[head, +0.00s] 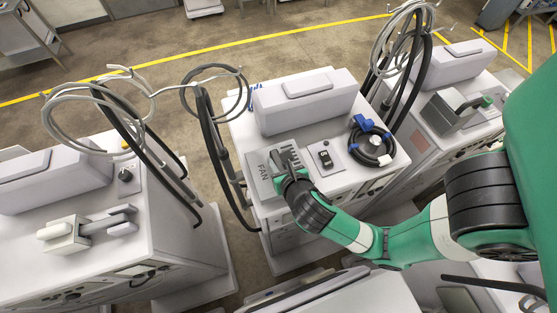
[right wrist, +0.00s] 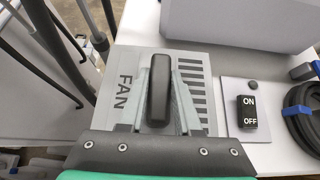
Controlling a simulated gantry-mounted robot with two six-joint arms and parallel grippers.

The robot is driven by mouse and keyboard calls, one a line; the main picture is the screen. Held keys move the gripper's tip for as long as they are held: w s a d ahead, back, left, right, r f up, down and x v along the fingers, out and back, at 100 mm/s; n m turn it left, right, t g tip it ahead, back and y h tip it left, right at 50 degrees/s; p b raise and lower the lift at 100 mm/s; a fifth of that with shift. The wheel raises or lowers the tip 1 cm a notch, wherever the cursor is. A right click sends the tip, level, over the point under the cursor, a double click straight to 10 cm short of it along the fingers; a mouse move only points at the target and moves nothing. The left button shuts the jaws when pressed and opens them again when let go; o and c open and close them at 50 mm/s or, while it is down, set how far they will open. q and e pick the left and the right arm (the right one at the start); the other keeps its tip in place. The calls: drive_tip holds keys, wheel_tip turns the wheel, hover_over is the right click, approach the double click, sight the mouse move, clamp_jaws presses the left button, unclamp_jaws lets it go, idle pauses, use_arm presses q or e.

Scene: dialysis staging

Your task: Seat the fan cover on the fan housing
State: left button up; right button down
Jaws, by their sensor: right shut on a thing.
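The fan cover (head: 262,168) is a light grey plate marked FAN, with dark slots, at the left of the middle machine's top. It also shows in the right wrist view (right wrist: 119,65), with a dark upright handle (right wrist: 159,78) in its middle. My right gripper (head: 286,162) is over the cover, its fingers (right wrist: 159,110) shut on the handle from both sides. The fan housing cannot be made out apart from the cover, which hides that spot. Whether the cover rests flush or hovers slightly is unclear. My left gripper is not in view.
An ON/OFF switch (right wrist: 247,111) and a coiled black cable with blue clips (head: 371,146) sit right of the cover. A raised grey block (head: 305,103) stands behind it. Hoses on a stand (head: 213,130) rise close on the left. Similar machines stand on both sides.

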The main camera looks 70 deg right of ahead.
sight(278, 163)
drive_tip(key=c, duration=0.5)
unclamp_jaws()
drive_tip(key=shift+a, duration=0.1)
drive_tip(key=p+v, duration=0.1)
drive_tip(key=v, duration=0.5)
drive_tip(key=shift+w, duration=0.1)
drive_tip(key=p+v, duration=0.4)
drive_tip(key=v, duration=0.1)
drive_tip(key=shift+s+a+r, duration=0.1)
drive_tip(key=shift+s, duration=0.15)
